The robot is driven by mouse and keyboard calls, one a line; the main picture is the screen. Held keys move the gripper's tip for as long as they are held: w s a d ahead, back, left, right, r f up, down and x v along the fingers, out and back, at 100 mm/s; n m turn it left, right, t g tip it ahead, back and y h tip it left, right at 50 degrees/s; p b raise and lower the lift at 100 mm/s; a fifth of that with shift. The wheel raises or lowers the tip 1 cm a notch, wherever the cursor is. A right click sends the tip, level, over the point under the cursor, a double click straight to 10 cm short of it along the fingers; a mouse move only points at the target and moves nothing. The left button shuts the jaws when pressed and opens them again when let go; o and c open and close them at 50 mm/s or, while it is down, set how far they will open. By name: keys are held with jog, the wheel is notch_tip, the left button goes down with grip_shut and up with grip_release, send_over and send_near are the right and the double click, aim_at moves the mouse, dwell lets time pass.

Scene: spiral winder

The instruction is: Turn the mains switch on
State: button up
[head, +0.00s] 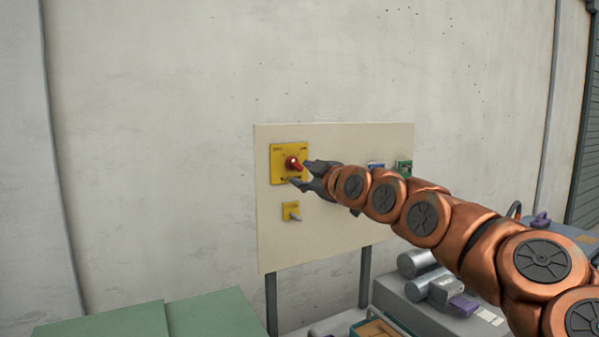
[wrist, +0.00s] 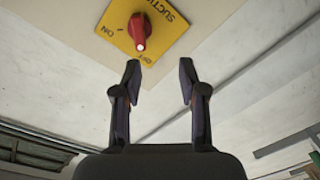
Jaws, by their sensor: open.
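A red rotary knob (head: 293,163) sits on a square yellow plate (head: 277,175) on the cream panel. In the wrist view the knob (wrist: 140,30) is seen close up, its pale tip by the "OFF" mark. "ON" is printed to its left, and the plate (wrist: 170,22) carries lettering that seems to read "SUCTIO…", partly cut off. I see no readable mains label. My gripper (head: 302,174) is open and empty, just in front of the plate. In the wrist view the knob lies beyond and slightly left of the fingertips (wrist: 159,70), apart from them.
A smaller yellow plate with a grey lever (head: 294,216) is below. A blue fitting (head: 376,166) and a green one (head: 404,167) are partly behind my arm. The panel (head: 320,250) stands on dark posts. Grey machinery (head: 420,264) and green surfaces (head: 215,315) lie lower down.

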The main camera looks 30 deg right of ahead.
aim_at(297, 165)
jog(key=shift+t+h, duration=0.3)
jog(key=w+d, duration=0.1)
jog(key=w, duration=0.1)
jog(key=w+d+p, duration=0.1)
jog(key=w, duration=0.1)
jog(key=w+d+r+p, duration=0.1)
jog(key=w, duration=0.1)
jog(key=shift+w+d+f+p, duration=0.15)
jog(key=shift+w+p, duration=0.3)
jog(key=shift+w, duration=0.35)
grip_shut()
